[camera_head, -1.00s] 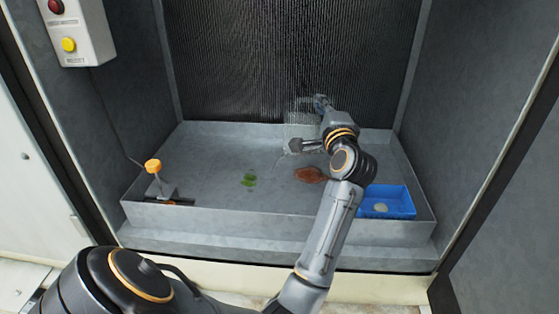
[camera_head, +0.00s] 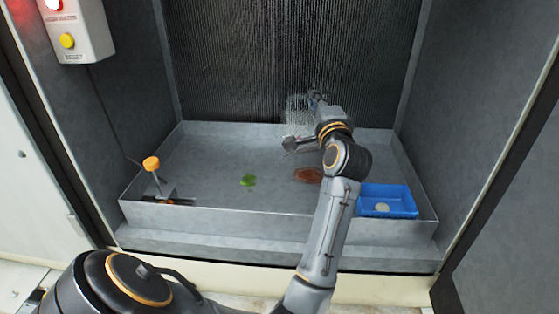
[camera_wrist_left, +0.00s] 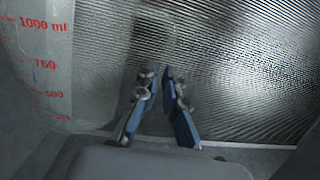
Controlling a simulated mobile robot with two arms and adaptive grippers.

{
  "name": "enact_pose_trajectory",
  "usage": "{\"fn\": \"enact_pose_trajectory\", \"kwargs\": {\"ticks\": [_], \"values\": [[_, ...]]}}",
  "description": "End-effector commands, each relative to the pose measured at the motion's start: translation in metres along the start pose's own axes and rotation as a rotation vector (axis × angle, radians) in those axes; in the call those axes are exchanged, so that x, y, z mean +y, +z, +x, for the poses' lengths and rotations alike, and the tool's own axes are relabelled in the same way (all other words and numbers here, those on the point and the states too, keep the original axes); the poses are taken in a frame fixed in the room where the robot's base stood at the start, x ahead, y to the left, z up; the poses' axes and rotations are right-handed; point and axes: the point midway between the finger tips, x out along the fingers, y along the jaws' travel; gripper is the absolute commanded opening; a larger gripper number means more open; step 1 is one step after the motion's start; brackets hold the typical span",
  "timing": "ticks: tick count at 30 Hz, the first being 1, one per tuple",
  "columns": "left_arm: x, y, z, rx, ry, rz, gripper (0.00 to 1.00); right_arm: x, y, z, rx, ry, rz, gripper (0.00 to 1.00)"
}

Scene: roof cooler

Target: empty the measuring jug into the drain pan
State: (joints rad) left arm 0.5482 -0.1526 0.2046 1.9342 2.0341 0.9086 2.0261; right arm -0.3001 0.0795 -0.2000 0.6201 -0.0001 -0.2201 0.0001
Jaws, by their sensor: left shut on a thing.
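The measuring jug (camera_head: 299,113) is clear and hard to make out in front of the dark grille at the back. Its red scale marks show at the left of the left wrist view (camera_wrist_left: 46,60). My left gripper (camera_head: 317,99) is at the jug's right side and shut on it; its blue fingers (camera_wrist_left: 157,95) are close together in the wrist view. The grip point itself is unclear. The grey drain pan (camera_head: 215,200) covers the floor of the bay, with the jug above its back part. I cannot tell the jug's water level or exact tilt.
A float switch with an orange knob (camera_head: 151,163) stands in the pan's left corner. A green leaf (camera_head: 248,180) and a brown leaf (camera_head: 307,175) lie in the pan. A blue tray (camera_head: 400,205) sits at the right. A switch box (camera_head: 75,30) hangs upper left.

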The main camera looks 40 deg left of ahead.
Motion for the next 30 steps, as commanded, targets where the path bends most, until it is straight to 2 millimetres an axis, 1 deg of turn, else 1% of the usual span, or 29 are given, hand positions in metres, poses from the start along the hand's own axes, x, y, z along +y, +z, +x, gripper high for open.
{"fn": "enact_pose_trajectory", "kwargs": {"ticks": [10,11,13,15,16,18,22,26,30], "values": [[-0.003,0.006,0.0,-0.003,0.0,-0.043,0.0,0.0,0.0,0.005,0.0,0.0,0.0,0.4],[-0.003,0.005,0.0,-0.002,0.0,-0.038,0.0,0.0,0.0,0.004,0.0,0.0,0.0,0.4],[-0.005,-0.007,0.001,0.006,-0.001,0.041,0.0,0.0,-0.001,-0.013,0.0,0.0,0.0,0.4],[0.003,-0.022,0.0,0.014,-0.002,0.156,0.0,0.0,-0.003,-0.027,0.0,0.0,0.0,0.4],[0.006,-0.026,0.0,0.016,-0.003,0.184,0.0,0.0,-0.003,-0.029,0.0,0.0,0.0,0.4],[0.013,-0.03,-0.001,0.017,-0.004,0.205,0.0,0.0,-0.002,-0.026,0.0,0.0,0.0,0.4],[0.015,-0.032,-0.002,0.017,-0.004,0.211,0.0,0.0,-0.002,-0.025,0.0,0.0,0.0,0.4],[0.019,-0.04,-0.002,0.021,-0.004,0.252,0.0,0.0,-0.003,-0.029,0.0,0.0,0.0,0.4],[0.025,-0.055,-0.002,0.027,-0.007,0.328,0.0,0.0,-0.003,-0.037,0.0,0.0,0.0,0.4]]}}
